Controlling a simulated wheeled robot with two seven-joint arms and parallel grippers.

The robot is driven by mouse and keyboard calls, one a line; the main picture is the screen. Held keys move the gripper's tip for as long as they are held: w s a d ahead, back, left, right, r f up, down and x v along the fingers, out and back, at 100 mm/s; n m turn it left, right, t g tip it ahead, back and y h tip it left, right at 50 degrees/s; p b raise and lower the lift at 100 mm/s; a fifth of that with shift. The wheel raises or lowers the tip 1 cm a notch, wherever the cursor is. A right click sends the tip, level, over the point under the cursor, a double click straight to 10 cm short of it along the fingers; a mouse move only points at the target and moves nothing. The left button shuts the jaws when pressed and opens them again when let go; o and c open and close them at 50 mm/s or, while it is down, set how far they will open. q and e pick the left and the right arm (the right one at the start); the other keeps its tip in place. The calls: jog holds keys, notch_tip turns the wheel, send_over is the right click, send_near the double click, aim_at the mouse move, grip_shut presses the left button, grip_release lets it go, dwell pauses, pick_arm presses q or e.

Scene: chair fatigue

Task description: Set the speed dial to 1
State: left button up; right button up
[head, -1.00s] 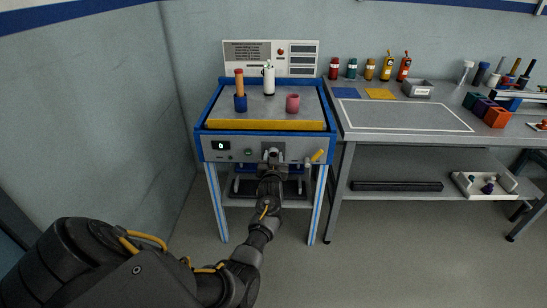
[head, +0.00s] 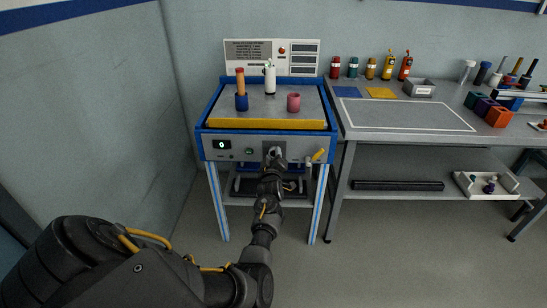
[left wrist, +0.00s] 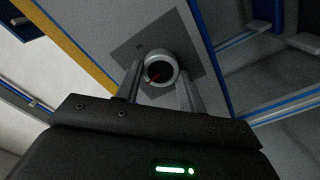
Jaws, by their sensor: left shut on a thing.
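The speed dial (left wrist: 161,70) is a round grey knob with a dark face and a red pointer line, set on a dark square plate (left wrist: 130,46) on the machine's front panel. In the left wrist view, my left gripper (left wrist: 160,84) has a finger on each side of the dial and is shut on it. In the head view, my left gripper (head: 274,156) is at the front panel, hiding the dial. The display (head: 222,145) at the panel's left reads 0. Any numbers around the dial are too small to read. My right gripper is out of view.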

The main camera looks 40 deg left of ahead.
pick_arm(q)
jog(key=shift+f+n, duration=0.1)
jog(key=shift+n, duration=1.3)
jog(key=o, duration=1)
